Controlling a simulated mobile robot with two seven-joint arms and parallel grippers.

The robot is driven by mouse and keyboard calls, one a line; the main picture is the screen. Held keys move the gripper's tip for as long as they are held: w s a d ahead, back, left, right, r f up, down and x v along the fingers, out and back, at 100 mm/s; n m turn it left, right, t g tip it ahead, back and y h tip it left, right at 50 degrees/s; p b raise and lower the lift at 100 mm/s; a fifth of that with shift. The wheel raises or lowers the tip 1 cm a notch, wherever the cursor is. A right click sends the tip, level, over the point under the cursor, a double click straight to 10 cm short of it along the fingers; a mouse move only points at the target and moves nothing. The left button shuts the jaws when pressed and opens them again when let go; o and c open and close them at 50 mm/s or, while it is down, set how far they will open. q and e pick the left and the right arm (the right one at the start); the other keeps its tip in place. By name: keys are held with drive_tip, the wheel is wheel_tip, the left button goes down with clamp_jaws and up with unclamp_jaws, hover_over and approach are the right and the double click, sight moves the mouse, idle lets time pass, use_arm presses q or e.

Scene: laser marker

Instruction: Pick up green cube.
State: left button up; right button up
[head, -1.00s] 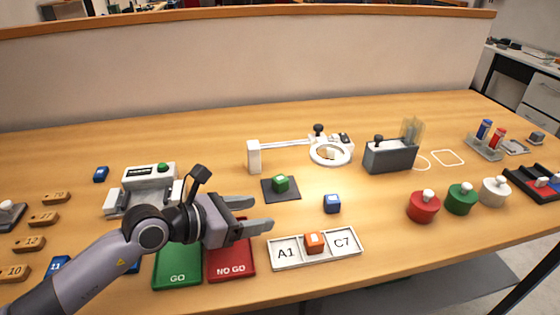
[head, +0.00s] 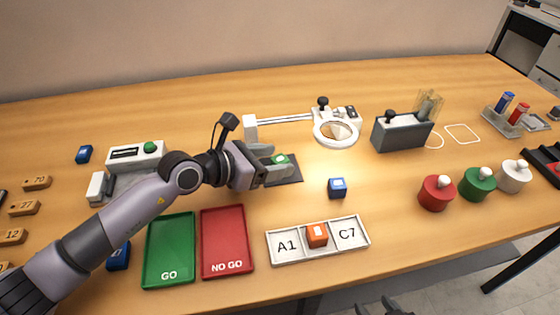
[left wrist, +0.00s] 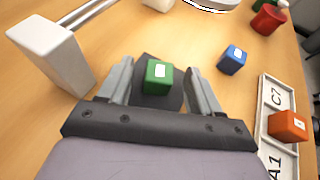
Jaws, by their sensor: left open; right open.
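The green cube (head: 280,159) with a white label on top sits on a dark square pad (head: 292,177). My left gripper (head: 272,166) is open, with its fingers reaching over the pad and partly hiding the cube in the head view. In the left wrist view the green cube (left wrist: 158,77) stands between the two open fingertips (left wrist: 158,80), with a gap on each side. My right gripper (head: 384,307) shows only at the bottom edge of the head view, open and empty, below the table's front edge.
A white stand with a ring magnifier (head: 336,128) rises just behind the pad. A blue cube (head: 337,188) lies to the right. The tray with an orange cube (head: 317,235) and the GO (head: 168,250) and NO GO (head: 226,242) trays lie in front.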

use_arm(q)
drive_tip(key=shift+x, duration=0.95)
drive_tip(key=c, duration=1.1)
